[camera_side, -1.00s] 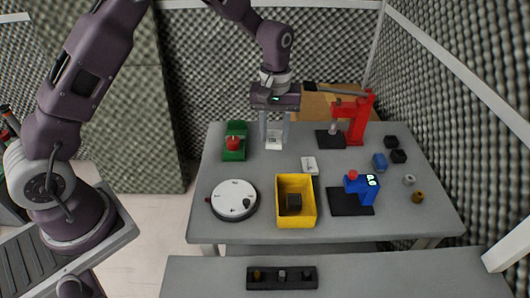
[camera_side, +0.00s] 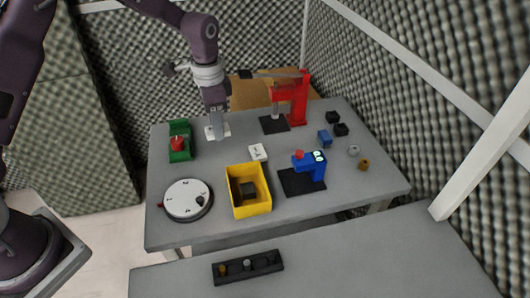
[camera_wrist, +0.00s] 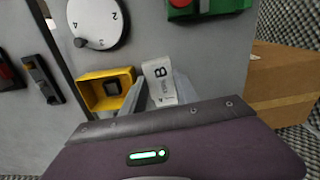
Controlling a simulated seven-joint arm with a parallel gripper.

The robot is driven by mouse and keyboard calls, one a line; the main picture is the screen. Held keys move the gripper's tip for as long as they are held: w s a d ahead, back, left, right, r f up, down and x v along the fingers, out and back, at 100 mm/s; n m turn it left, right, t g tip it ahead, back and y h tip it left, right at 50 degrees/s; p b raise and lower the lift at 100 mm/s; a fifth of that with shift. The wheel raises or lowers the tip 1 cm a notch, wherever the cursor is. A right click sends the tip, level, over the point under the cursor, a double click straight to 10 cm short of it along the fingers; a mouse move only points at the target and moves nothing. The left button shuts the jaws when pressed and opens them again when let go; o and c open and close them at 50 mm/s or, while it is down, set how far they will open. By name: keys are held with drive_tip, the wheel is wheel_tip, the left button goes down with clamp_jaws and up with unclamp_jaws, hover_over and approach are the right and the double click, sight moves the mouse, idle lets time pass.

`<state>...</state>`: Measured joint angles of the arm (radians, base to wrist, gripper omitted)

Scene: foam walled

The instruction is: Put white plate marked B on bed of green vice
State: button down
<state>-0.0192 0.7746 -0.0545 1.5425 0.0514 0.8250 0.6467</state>
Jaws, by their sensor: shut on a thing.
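The white plate marked B (camera_wrist: 159,75) is between the two fingers of my gripper (camera_wrist: 162,98) in the wrist view. In the side view my gripper (camera_side: 217,133) points down at the back of the table, and the plate's white edges (camera_side: 226,129) show around the fingertips. The plate is at or just above the table; I cannot tell which. The green vice (camera_side: 180,153) with a red knob stands left of my gripper in the side view. It shows in part at the top of the wrist view (camera_wrist: 210,10). Its bed is hard to make out.
A second white plate (camera_side: 258,152) lies near the yellow bin (camera_side: 250,208), which holds a dark block. A white dial (camera_side: 187,199), a blue device (camera_side: 312,167) and a red press (camera_side: 296,98) stand around. Table between plate and vice is clear.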

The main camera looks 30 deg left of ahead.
sight(227, 161)
drive_tip(key=shift+m, duration=0.5)
drive_tip(key=f, duration=0.7)
drive_tip(key=w+f, duration=0.1)
drive_tip(key=f, duration=0.2)
drive_tip(key=shift+d+f, duration=0.2)
drive_tip(key=shift+d, duration=0.2)
drive_tip(key=shift+f, duration=0.1)
drive_tip(key=c, duration=0.9)
unclamp_jaws()
drive_tip(key=shift+c, duration=0.2)
wheel_tip(227, 161, up, 12)
drive_tip(key=shift+r, duration=0.25)
